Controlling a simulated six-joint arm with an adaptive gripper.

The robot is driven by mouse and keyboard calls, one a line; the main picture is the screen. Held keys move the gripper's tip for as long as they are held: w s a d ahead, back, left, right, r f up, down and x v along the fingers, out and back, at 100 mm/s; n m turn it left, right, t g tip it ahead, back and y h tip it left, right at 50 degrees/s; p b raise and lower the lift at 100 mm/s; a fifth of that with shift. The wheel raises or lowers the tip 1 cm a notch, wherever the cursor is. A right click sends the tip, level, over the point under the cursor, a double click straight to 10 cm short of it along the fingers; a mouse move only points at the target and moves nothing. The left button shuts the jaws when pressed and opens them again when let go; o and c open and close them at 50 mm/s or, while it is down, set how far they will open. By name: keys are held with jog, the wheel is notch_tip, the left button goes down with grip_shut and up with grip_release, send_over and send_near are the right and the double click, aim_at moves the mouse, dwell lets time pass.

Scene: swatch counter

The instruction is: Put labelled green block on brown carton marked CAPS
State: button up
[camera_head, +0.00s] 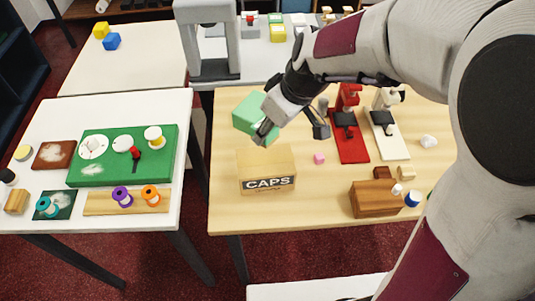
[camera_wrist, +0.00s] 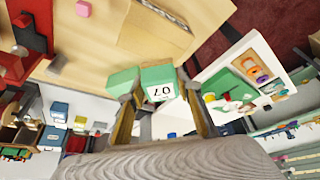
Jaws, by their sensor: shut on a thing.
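The green block (camera_head: 250,114) is held in the air above and slightly left of the brown carton's back edge. My gripper (camera_head: 265,128) is shut on it. In the wrist view the green block (camera_wrist: 158,82) sits between the fingers, with a white label reading "07", seen upside down or tilted. The brown carton (camera_head: 266,162) marked CAPS stands on the wooden table, and its top looks bare. It also shows in the wrist view (camera_wrist: 155,30), apart from the block.
A red press (camera_head: 348,125) and a white press (camera_head: 386,125) stand right of the carton. A small pink block (camera_head: 319,159) lies between. A wooden box (camera_head: 375,199) is at front right. A white table (camera_head: 60,112) with a green board (camera_head: 110,172) is left.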

jog(key=shift+f, duration=2.6)
jog(key=shift+f, duration=1.9)
jog(key=shift+f, duration=0.15)
jog(key=o, duration=1)
